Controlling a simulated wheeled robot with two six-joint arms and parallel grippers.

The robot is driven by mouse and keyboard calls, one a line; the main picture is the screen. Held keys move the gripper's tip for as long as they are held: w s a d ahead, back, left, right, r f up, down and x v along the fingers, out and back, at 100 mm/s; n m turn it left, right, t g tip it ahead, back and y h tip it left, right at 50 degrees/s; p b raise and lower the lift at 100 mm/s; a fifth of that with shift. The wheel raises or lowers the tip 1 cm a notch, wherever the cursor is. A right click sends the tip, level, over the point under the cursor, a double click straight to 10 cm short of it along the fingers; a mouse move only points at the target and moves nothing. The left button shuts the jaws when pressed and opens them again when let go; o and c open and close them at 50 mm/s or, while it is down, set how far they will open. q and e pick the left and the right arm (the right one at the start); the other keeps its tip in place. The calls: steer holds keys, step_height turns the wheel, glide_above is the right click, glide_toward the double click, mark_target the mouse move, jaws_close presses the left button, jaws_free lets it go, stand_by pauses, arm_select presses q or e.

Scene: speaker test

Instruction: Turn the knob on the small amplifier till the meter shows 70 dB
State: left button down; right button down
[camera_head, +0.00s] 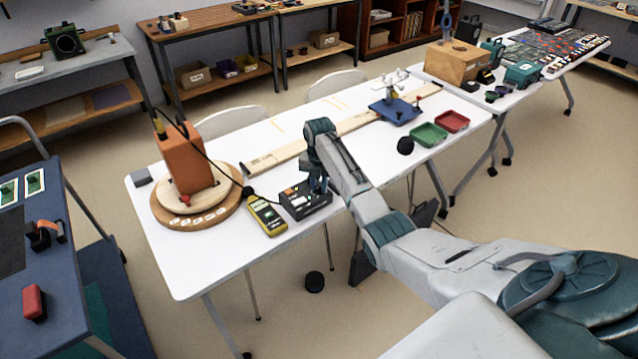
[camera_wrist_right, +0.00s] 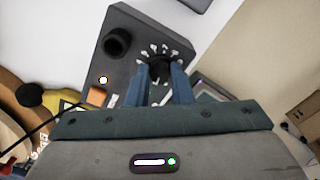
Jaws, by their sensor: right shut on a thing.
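The small amplifier (camera_head: 304,201) is a dark grey box on the white table, and it also shows in the right wrist view (camera_wrist_right: 121,48). My right gripper (camera_head: 318,184) reaches down over it. In the right wrist view its blue fingers (camera_wrist_right: 163,80) are shut on a dark knob (camera_wrist_right: 160,66) ringed by white marks. A second black knob (camera_wrist_right: 117,42) is beside it, apart from the fingers. The yellow handheld meter (camera_head: 267,216) lies left of the amplifier; its reading is too small to tell. My left gripper is not in view.
An orange speaker box (camera_head: 183,157) stands on a round wooden turntable (camera_head: 215,214) at the table's left. A long wooden rail (camera_head: 277,156) runs behind the amplifier. A blue stand (camera_head: 395,112), a green tray (camera_head: 428,135) and a red tray (camera_head: 453,121) are at the right.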

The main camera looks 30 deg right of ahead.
steer(key=m+p, duration=0.3)
steer(key=shift+r+m, duration=0.25)
steer(key=shift+m, duration=0.05)
steer(key=m+p, duration=0.3)
steer(key=m, duration=0.2)
steer(key=m+p, duration=0.2)
steer(key=m, duration=0.3)
steer(key=shift+f+m, duration=0.1)
steer(key=shift+m, duration=0.3)
steer(key=m+p, duration=0.1)
steer(key=m, duration=0.4)
steer(key=shift+w+d+f+m+p, duration=0.1)
steer(key=shift+m+p, duration=0.2)
steer(key=shift+p, duration=0.05)
steer(key=c, duration=1.3)
jaws_free()
